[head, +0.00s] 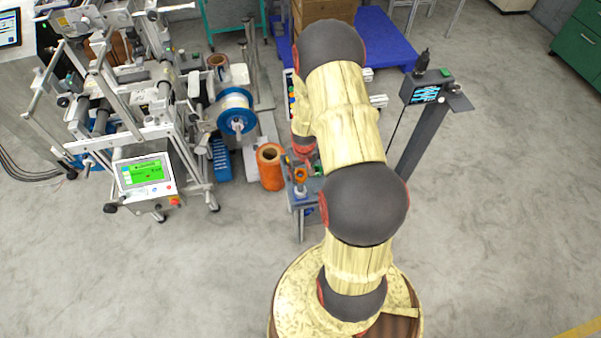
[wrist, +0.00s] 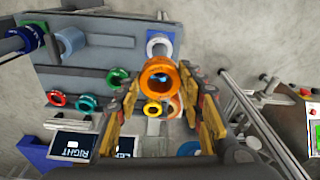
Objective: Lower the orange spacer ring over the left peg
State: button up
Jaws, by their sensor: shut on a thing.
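The orange spacer ring (wrist: 160,66) is held between the fingers of my gripper (wrist: 163,93) in the wrist view, its hole facing the camera. Something bluish shows through the hole. In the head view the orange ring (head: 300,174) shows small above the small grey table (head: 310,187), below my arm. A white and blue ring (wrist: 160,37) lies just beyond the orange ring in the wrist view. The left peg cannot be made out clearly; the orange ring and fingers cover part of that area. A dark blue peg-like part (wrist: 22,40) stands at the left edge, with a light blue ring (wrist: 70,40) beside it.
Green (wrist: 118,77), teal (wrist: 87,102) and yellow (wrist: 152,108) rings lie on the grey board. Two dark signs, RIGHT (wrist: 72,146) and LEFT (wrist: 121,148), show upside down. A machine with a green screen (head: 145,172) stands left; open floor lies right.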

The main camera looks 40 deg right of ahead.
jog(key=shift+f+b, duration=0.75)
jog(key=shift+f, duration=0.35)
dwell(0.6)
jog(key=shift+f, duration=0.35)
jog(key=shift+f+b, duration=1.45)
jog(key=shift+f, duration=0.2)
jog(key=o, duration=1.2)
jog(key=shift+c, duration=0.2)
jog(key=shift+o, duration=0.5)
jog(key=shift+r, duration=0.15)
jog(key=r, duration=0.4)
jog(key=s+r, duration=0.1)
jog(key=r, duration=0.6)
jog(key=shift+s+a+r, duration=0.15)
jog(key=shift+a+r, duration=0.15)
